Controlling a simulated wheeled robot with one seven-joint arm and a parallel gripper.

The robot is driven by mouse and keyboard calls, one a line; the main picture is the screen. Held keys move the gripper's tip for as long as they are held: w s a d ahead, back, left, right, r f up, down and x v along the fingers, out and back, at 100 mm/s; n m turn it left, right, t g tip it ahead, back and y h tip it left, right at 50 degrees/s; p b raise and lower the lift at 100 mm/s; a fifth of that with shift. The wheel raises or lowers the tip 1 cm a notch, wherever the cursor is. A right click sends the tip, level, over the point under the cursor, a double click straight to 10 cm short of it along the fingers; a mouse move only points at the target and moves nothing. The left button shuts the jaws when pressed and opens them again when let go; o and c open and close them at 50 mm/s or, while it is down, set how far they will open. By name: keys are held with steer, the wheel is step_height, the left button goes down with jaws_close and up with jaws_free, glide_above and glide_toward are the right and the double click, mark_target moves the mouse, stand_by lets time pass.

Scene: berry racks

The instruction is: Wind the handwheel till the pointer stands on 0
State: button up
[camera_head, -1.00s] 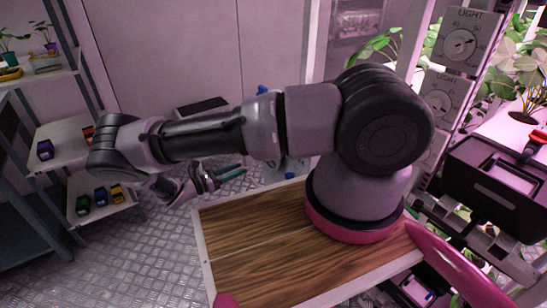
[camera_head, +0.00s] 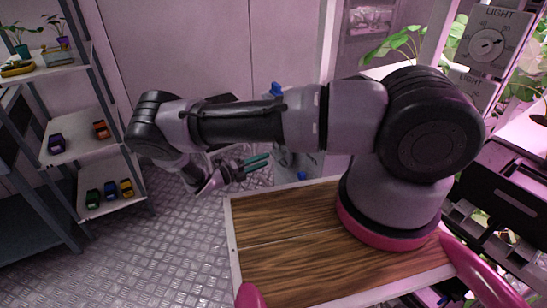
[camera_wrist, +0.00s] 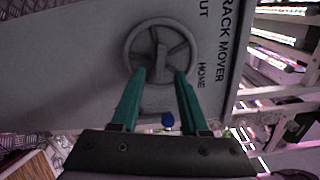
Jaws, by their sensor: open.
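The grey handwheel (camera_wrist: 160,56) shows in the wrist view. It has a round rim, spokes and a raised bar across its middle. It is on a grey panel (camera_wrist: 75,75) lettered RACK MOVER, OUT and HOME. My gripper (camera_wrist: 160,76) is open and empty, its two teal fingers apart, with the tips overlapping the wheel's lower rim in the picture. I cannot tell whether they touch it. In the head view my gripper (camera_head: 256,162) is past the wooden deck; I cannot make out the wheel there. I see no pointer or 0 mark for this wheel.
A LIGHT dial (camera_head: 486,44) is at the upper right, above a black box (camera_head: 505,185). A shelf rack (camera_head: 85,155) with small coloured items stands left. A blue knob (camera_wrist: 168,120) shows below the panel. The metal floor (camera_head: 170,245) at left is clear.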

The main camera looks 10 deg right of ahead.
steer(key=x, duration=0.5)
steer(key=shift+a, duration=0.1)
jaws_close()
